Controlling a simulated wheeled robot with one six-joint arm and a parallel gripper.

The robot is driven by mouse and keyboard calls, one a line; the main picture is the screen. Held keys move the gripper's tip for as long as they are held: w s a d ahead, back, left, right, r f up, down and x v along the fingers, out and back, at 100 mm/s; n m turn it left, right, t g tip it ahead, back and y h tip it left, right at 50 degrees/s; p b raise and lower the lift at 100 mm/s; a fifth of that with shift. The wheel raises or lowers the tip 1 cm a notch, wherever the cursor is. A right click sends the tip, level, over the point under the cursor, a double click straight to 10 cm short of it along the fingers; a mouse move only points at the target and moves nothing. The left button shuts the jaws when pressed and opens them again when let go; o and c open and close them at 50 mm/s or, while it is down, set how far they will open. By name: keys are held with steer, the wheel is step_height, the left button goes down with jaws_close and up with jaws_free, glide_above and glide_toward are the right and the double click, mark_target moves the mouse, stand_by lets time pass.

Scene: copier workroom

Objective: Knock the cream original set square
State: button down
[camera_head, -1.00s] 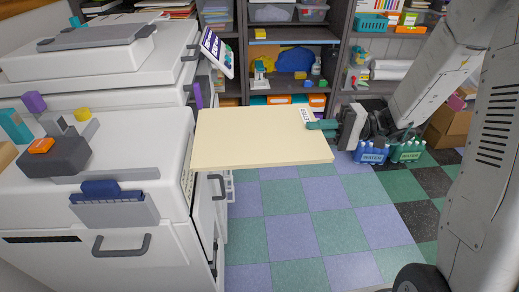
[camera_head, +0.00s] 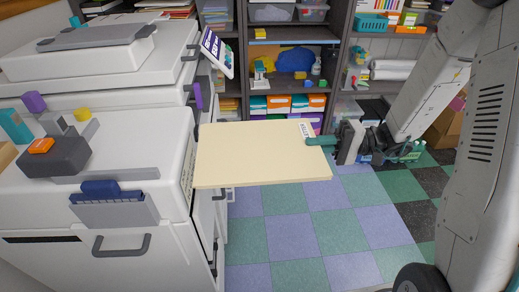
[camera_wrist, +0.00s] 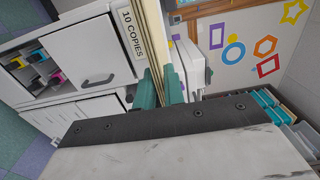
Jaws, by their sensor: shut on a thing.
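The cream original (camera_head: 250,158) is a flat, pale stack held out roughly level, with a small printed label near its right end. My gripper (camera_head: 320,141) is shut on its right end, with one green finger lying over the top face. In the wrist view the cream original (camera_wrist: 152,38) shows edge-on as several thin layers between the green fingers of my gripper (camera_wrist: 161,88). Its left end is at the right side of the white copier (camera_head: 150,240); I cannot tell whether they touch. The underside is hidden.
The copier carries a grey block with an orange top (camera_head: 42,146) and a blue-tabbed holder (camera_head: 110,205). Dark shelves (camera_head: 340,60) with boxes stand behind. Checkered floor (camera_head: 320,230) lies open below the stack. The wrist view shows a board with coloured shapes (camera_wrist: 235,50).

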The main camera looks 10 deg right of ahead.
mark_target(300, 144)
steer(key=shift+a, duration=0.3)
stand_by(0.8)
steer(key=a, duration=0.3)
steer(key=shift+a, duration=0.3)
steer(key=shift+d, duration=1.7)
